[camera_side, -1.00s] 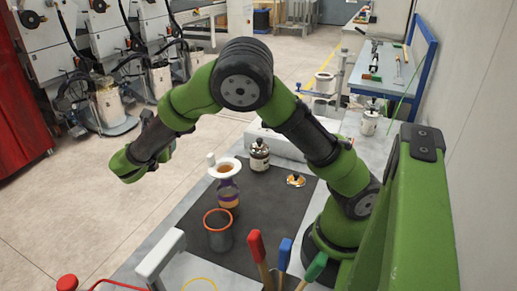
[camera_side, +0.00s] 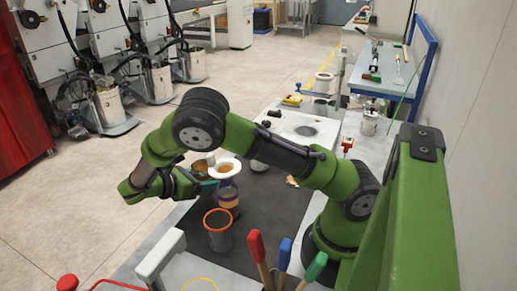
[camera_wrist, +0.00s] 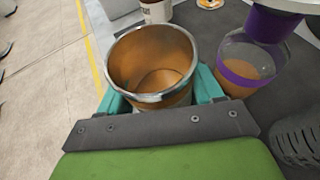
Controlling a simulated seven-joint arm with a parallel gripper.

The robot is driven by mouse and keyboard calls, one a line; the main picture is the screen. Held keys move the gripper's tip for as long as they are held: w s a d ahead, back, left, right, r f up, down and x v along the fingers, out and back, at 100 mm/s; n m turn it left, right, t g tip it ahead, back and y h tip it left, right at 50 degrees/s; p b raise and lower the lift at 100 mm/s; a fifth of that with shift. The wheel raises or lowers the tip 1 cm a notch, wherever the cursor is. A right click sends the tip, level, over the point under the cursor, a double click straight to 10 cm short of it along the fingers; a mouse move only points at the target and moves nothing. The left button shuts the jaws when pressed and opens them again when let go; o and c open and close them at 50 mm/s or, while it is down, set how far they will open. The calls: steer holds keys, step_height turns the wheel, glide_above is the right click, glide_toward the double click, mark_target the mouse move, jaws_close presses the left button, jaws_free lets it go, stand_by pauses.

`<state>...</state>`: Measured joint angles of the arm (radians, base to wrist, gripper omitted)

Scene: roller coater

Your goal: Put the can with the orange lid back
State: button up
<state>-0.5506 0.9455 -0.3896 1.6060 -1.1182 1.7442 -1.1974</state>
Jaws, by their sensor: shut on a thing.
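My gripper (camera_wrist: 158,92) is shut on an open metal can (camera_wrist: 150,62), one teal finger on each side. The can is upright, its inside coated orange-brown, with no lid on it. In the side view my gripper (camera_side: 205,186) is just left of the white funnel (camera_side: 226,169), with the can (camera_side: 202,167) partly visible. An orange disc, apparently a lid, lies on the dark mat in the wrist view (camera_wrist: 209,3); my arm partly hides it in the side view (camera_side: 291,181).
A purple-banded jar (camera_wrist: 246,66) holding orange liquid stands close right of the held can, under the funnel. An orange-rimmed dark cup (camera_side: 218,231) stands in front. A labelled can (camera_wrist: 157,10) stands beyond. Brush handles (camera_side: 285,258) rise at the front.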

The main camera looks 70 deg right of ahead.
steer(key=s+d, duration=0.1)
steer(key=d, duration=0.2)
steer(key=s+d, duration=0.1)
steer(key=d, duration=0.2)
steer(key=s+d, duration=0.1)
steer(key=d, duration=0.2)
steer(key=shift+s, duration=0.35)
steer(key=shift+d+f, duration=0.15)
steer(key=shift+f, duration=1.6)
steer(key=shift+f, duration=0.1)
steer(key=shift+f, duration=0.15)
steer(key=o, duration=1.2)
steer(key=shift+w+a+r, duration=0.1)
steer(key=shift+a+r, duration=0.15)
steer(key=shift+r, duration=0.15)
steer(key=v, duration=1.1)
steer(key=shift+a, duration=0.2)
